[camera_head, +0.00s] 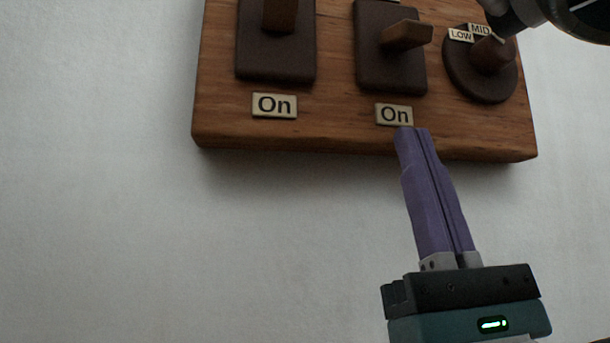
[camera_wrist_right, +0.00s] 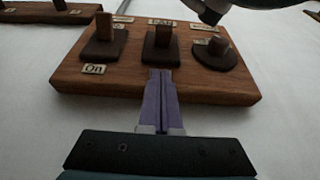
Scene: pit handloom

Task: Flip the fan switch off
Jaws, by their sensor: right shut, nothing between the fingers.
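A wooden board (camera_head: 330,132) on the pale wall carries two dark switch plates with brown levers. The middle switch (camera_head: 390,70) has its lever sticking outward, with an "On" label (camera_head: 394,114) below it. The left switch (camera_head: 276,55) also has an "On" label below. Both switches show in the right wrist view, the middle one (camera_wrist_right: 161,55) straight ahead of the fingers. My left gripper is not in view.
A round knob (camera_head: 490,58) with "LOW" and "MID" labels sits right of the middle switch. A dark and grey rounded part (camera_head: 560,12) hangs over the board's upper right. Another wooden board (camera_wrist_right: 50,14) shows at upper left in the wrist view. The wall below is clear.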

